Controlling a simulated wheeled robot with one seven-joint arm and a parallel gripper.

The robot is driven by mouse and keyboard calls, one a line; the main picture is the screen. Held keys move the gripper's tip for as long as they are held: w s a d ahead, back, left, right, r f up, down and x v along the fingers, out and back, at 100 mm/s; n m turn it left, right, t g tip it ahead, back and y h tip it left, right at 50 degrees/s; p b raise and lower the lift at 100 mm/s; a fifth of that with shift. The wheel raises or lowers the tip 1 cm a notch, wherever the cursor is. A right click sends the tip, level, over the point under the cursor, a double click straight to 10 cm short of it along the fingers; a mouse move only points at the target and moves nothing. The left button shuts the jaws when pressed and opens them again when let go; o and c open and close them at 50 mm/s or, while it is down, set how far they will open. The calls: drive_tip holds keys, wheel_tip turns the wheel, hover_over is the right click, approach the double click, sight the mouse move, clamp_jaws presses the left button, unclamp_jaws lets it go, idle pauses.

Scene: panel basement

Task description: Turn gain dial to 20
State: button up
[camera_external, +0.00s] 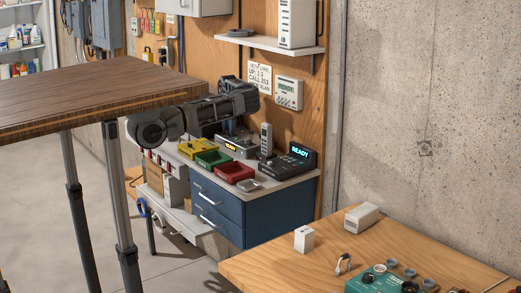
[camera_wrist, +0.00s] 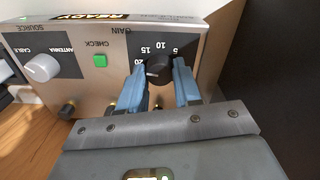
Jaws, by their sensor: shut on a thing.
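The gain dial (camera_wrist: 158,74) is a black knob on the silver front panel of a small box (camera_wrist: 100,90), seen upside down in the wrist view. The numbers 5, 10, 15 and 20 run around it, with 20 at the left. A pale mark on the knob appears to point left, near the 20; its exact reading is hard to tell. My gripper (camera_wrist: 156,78) has its two blue fingers on either side of the knob, shut on it. In the external view the silver box (camera_external: 236,148) stands on the blue cabinet's top, below my arm; the dial is too small to make out.
On the same panel are a white source knob (camera_wrist: 42,68) and a green check button (camera_wrist: 100,60). Yellow (camera_external: 199,147), green (camera_external: 213,158) and red (camera_external: 233,172) trays, a handset (camera_external: 266,140) and a black READY console (camera_external: 291,162) stand close around the box.

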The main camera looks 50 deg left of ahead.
drive_tip(key=o, duration=1)
drive_tip(key=shift+o, duration=0.2)
drive_tip(key=shift+r, duration=3.9)
